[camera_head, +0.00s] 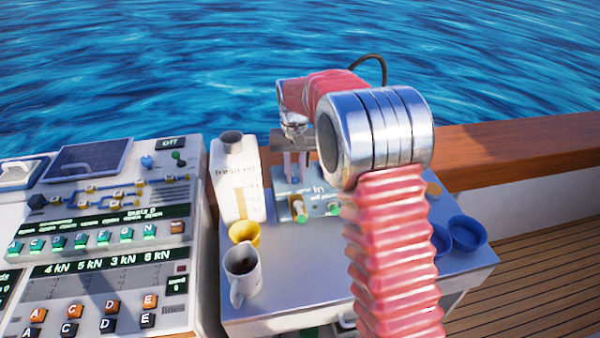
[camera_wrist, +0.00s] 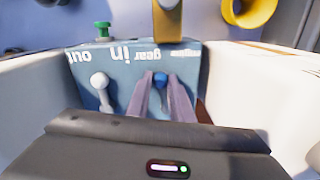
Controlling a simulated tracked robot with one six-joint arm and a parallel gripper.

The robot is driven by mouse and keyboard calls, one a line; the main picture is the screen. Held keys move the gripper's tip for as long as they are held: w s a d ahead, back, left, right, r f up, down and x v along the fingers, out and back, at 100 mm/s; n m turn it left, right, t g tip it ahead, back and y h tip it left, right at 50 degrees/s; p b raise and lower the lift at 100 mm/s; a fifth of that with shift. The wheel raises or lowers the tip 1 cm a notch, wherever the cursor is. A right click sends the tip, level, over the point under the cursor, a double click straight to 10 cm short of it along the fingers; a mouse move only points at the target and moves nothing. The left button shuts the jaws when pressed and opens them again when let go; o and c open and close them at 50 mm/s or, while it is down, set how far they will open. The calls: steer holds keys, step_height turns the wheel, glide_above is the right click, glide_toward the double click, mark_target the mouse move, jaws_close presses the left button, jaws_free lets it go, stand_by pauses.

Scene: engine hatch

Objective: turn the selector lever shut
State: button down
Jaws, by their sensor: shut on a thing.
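A blue-grey control box (camera_head: 290,212) stands on the bench in the head view. It fills the middle of the wrist view (camera_wrist: 120,70), where its "gear", "in" and "out" lettering appears upside down. My gripper (camera_head: 297,172) reaches down to it. In the wrist view my two fingers (camera_wrist: 162,92) close around a small blue-tipped lever (camera_wrist: 160,80). The lever's lower part is mostly hidden between the fingers. A white-knobbed lever (camera_wrist: 99,81) stands apart to the left of the fingers. I cannot tell by a label which lever is the selector.
A white oil bottle (camera_head: 223,180), a yellow cup (camera_head: 244,232) and a mug of dark liquid (camera_head: 242,277) stand left of the box. Blue bowls (camera_head: 467,233) lie right of my arm. A button console (camera_head: 100,250) borders the bench. A green knob (camera_wrist: 102,29) shows behind the box face.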

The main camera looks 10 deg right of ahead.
steer(key=shift+a+m, duration=0.6)
steer(key=shift+m, duration=0.6)
steer(key=c, duration=1.6)
jaws_free()
steer(key=shift+o, duration=0.2)
step_height(320, 180, up, 14)
steer(key=shift+f, duration=0.15)
